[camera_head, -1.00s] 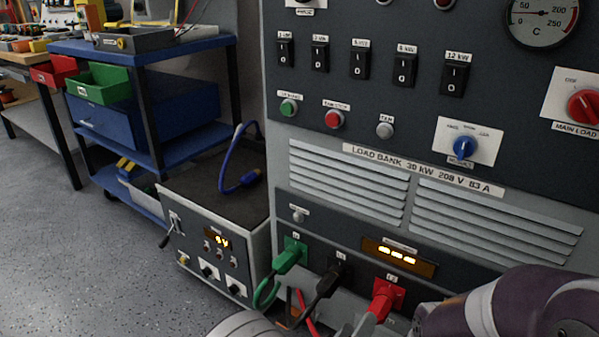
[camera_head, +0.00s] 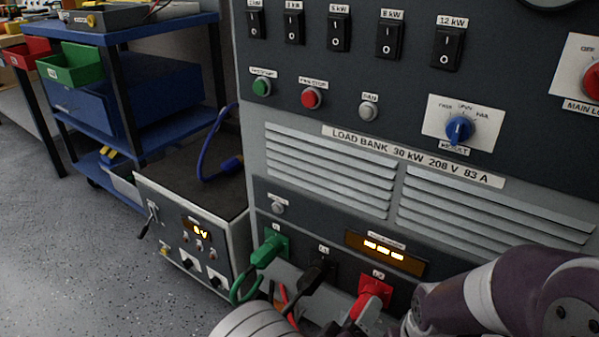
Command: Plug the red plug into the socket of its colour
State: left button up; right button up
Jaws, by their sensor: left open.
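The red plug (camera_head: 368,296) is at the red socket (camera_head: 386,287) on the lower front of the load bank, at the right of the row. The plug's front meets the socket plate; I cannot tell how deep it sits. My left gripper (camera_head: 366,314) is at the bottom of the view, open, with a grey finger close by the red plug's rear. The rest of this gripper is mostly cut off or hidden. A purple arm link of mine comes in from the right; its gripper does not show.
A green plug (camera_head: 268,250) and a black plug (camera_head: 314,277) sit in the sockets to the left, with cables hanging down. A grey supply box (camera_head: 197,248) with a blue cable (camera_head: 204,160) on top stands left of the load bank (camera_head: 330,165). Open floor lies farther left.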

pick_arm(q)
jog(key=shift+w+d+r, duration=0.15)
jog(key=shift+w+r, duration=0.05)
jog(key=shift+r, duration=0.15)
